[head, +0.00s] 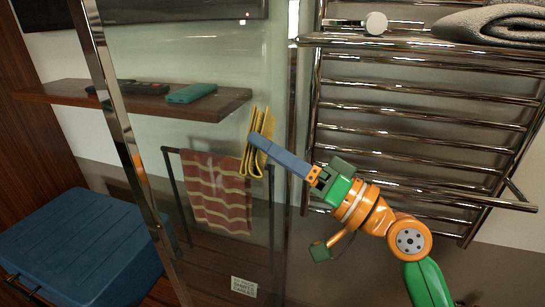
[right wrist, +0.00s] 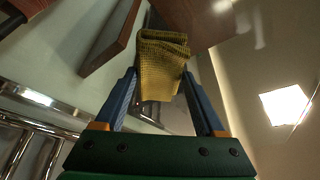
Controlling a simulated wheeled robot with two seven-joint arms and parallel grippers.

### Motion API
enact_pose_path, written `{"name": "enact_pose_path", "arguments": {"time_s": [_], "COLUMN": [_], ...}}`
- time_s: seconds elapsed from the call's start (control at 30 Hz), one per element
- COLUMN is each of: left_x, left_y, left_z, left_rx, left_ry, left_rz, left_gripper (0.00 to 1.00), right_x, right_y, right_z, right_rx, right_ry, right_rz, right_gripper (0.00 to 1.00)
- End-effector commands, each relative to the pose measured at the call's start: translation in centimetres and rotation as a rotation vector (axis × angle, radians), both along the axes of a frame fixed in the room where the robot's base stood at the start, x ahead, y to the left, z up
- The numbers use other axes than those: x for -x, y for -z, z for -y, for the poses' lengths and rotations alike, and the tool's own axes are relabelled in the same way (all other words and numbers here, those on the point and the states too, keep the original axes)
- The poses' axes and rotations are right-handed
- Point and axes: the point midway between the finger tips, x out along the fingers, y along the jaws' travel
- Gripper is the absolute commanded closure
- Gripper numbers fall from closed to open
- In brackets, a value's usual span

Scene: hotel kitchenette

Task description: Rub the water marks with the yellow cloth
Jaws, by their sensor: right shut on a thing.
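My right gripper (head: 264,143) is shut on the folded yellow cloth (head: 249,160), in front of the glass panel (head: 225,110). In the right wrist view the cloth (right wrist: 162,50) sits between the two blue fingers and sticks out past their tips. I cannot tell whether the cloth touches the glass. I cannot make out distinct water marks on the glass. My left gripper is in neither view.
A chrome towel rack (head: 420,115) with a grey towel (head: 495,24) stands at the right. Through the glass show a wooden shelf (head: 225,103) with a teal item (head: 191,93), a red striped towel (head: 217,190) and a blue chest (head: 80,245). A small sign (head: 244,287) is low down.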

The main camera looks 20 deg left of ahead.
Motion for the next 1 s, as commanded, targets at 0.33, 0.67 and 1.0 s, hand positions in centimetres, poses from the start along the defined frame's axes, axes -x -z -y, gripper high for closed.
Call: {"name": "enact_pose_path", "arguments": {"time_s": [0.33, 0.67, 1.0], "left_x": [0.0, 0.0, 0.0], "left_y": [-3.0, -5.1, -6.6], "left_z": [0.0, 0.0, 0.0], "left_rx": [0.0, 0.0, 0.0], "left_ry": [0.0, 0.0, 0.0], "left_rz": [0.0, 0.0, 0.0], "left_gripper": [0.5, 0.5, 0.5], "right_x": [3.6, 6.2, 8.7], "right_y": [-0.4, -0.6, -0.3], "right_z": [-0.2, -0.3, -0.5], "right_rx": [0.001, 0.0, 0.0], "right_ry": [-0.002, -0.003, -0.003], "right_rz": [-0.001, -0.002, -0.001], "right_gripper": [0.73, 0.73, 0.73]}}
